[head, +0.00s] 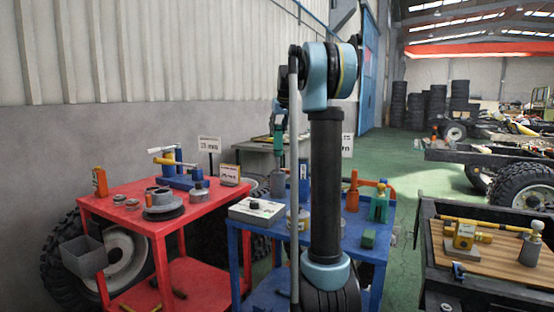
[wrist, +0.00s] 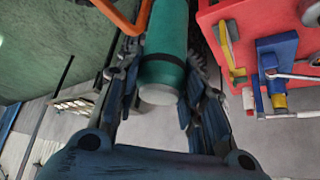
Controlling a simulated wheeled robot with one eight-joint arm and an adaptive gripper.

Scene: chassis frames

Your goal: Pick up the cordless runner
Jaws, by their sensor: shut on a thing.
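The cordless runner shows in the wrist view as a green cylinder (wrist: 165,45) with a dark band and a pale grey end. It lies between the two fingers of my gripper (wrist: 160,90), which are shut on it. In the head view the green tool (head: 279,122) hangs upright below my gripper, above the blue cart (head: 375,250). My arm's dark column stands just right of it. The tool's far end is out of the wrist view.
A red cart (head: 150,222) on the left carries a blue vise (head: 186,180) and a grey flanged part (head: 163,205). A white box (head: 257,211) sits on the blue cart. A workbench with a wooden top (head: 495,258) stands right. Green floor lies between.

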